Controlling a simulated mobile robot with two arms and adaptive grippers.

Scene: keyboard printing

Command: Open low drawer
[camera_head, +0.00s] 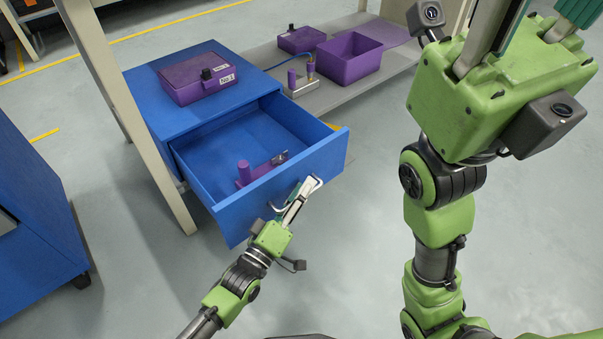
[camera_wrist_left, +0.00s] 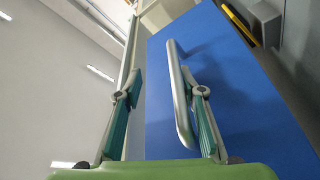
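A blue cabinet (camera_head: 165,118) stands under the table, with one drawer (camera_head: 222,148) pulled well out. I cannot tell from here whether it is the low one. Its blue front (camera_head: 325,157) faces me and carries a pale metal handle (camera_wrist_left: 181,100). My left gripper (camera_head: 300,196) is at the handle; in the left wrist view its fingers (camera_wrist_left: 163,95) are apart, with the handle between them, nearer the right finger. A firm grip does not show. My right gripper (camera_head: 535,30) is raised at the top right, fingers apart, its tips cut off.
A purple part with an upright peg (camera_head: 245,172) lies in the drawer. A purple box (camera_head: 197,78) sits on the cabinet. A purple bin (camera_head: 348,58) stands on the grey shelf (camera_head: 265,57). Another blue cabinet (camera_head: 40,200) is at left. The floor in front is clear.

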